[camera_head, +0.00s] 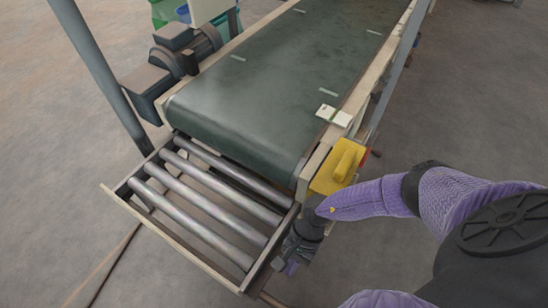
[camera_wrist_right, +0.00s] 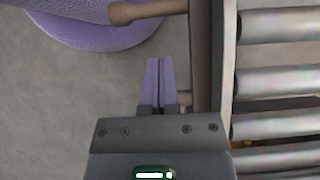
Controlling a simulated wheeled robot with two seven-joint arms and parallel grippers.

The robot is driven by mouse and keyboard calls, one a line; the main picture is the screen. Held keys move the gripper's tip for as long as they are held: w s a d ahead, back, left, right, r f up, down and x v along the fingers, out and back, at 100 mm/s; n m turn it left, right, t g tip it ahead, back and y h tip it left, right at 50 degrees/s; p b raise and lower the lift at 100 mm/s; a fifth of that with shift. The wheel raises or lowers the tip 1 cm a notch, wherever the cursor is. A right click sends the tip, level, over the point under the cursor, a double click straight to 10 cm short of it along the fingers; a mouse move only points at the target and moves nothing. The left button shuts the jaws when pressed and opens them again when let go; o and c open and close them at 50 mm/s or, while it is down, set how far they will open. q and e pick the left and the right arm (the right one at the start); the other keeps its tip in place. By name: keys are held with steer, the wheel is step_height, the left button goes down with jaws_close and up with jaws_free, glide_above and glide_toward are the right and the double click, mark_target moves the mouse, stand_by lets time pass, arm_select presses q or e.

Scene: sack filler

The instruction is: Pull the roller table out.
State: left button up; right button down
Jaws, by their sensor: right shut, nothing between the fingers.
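The roller table (camera_head: 192,238) sticks out from under the end of the belt conveyor, with several metal rollers showing in a pale frame. Its side rail (camera_wrist_right: 228,70) and rollers also show at the right of the wrist view. My right gripper (camera_head: 290,267) is beside the table's near right side, low by its outer corner. In the wrist view its fingers (camera_wrist_right: 160,64) are together and empty, left of the rail and apart from it. A brownish rounded bar (camera_wrist_right: 150,10) juts left from the rail beyond the fingertips. My left gripper is out of view.
The green belt conveyor (camera_head: 250,90) stands behind the table. A yellow box (camera_head: 338,168) is on its right side, close to my right forearm. A dark motor (camera_head: 180,50) and a grey post (camera_head: 98,70) stand at left. Floor in front is mostly clear.

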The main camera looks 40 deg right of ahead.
mark_target(276, 300)
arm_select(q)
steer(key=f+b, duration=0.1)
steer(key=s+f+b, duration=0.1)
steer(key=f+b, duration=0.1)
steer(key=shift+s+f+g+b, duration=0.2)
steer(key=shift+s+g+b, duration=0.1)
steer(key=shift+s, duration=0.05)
arm_select(e)
steer(key=x, duration=0.8)
steer(key=shift+s+f, duration=0.15)
steer(key=shift+f, duration=0.1)
steer(key=shift+a, duration=0.1)
